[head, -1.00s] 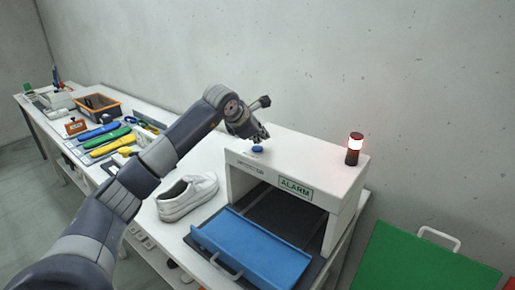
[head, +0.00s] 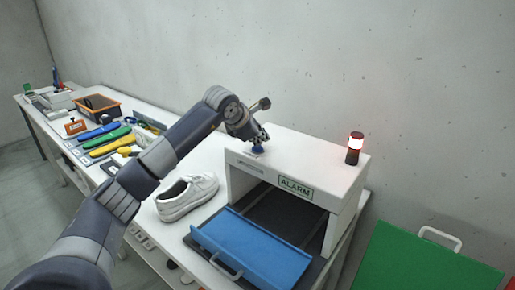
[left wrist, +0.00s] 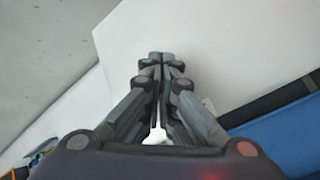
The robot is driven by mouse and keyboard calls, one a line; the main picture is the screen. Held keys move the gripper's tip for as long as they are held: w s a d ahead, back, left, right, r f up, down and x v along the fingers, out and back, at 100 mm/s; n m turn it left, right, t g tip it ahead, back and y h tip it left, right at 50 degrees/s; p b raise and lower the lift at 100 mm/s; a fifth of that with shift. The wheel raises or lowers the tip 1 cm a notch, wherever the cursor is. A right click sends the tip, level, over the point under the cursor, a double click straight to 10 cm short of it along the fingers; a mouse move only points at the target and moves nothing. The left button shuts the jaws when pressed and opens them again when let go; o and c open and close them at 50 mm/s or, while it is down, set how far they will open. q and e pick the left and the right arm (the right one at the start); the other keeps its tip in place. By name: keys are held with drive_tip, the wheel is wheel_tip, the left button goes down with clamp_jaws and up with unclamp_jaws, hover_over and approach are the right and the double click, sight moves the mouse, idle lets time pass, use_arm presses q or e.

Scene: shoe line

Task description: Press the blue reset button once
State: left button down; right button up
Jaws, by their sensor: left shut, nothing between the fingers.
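The blue reset button (head: 257,149) sits on top of the white inspection machine (head: 297,158), near its front left corner. My left gripper (head: 258,143) is shut and empty, with its fingertips pointing down right at the button. The tips look to touch it or nearly so, and they partly cover it. In the left wrist view the closed fingers (left wrist: 161,58) lie over the white machine top (left wrist: 215,40), and the button is hidden behind them. My right gripper is not in view.
A lamp (head: 355,148) glows red and white on the machine's right side. An ALARM panel (head: 296,188) is on its front. A blue tray (head: 250,250) and a white shoe (head: 187,197) are in front and to the left. A green panel (head: 425,262) is at right.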

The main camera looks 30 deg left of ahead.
sight(259, 148)
use_arm(q)
drive_tip(key=shift+f+b, duration=0.4)
drive_tip(key=shift+f, duration=0.2)
idle(0.4)
drive_tip(key=shift+r, duration=0.15)
drive_tip(key=shift+r+p, duration=0.65)
drive_tip(key=shift+r, duration=0.2)
drive_tip(key=shift+r+p, duration=0.5)
drive_tip(key=shift+r, duration=0.1)
drive_tip(key=shift+r+p, duration=1.35)
drive_tip(key=shift+r, duration=0.6)
drive_tip(key=shift+f, duration=0.1)
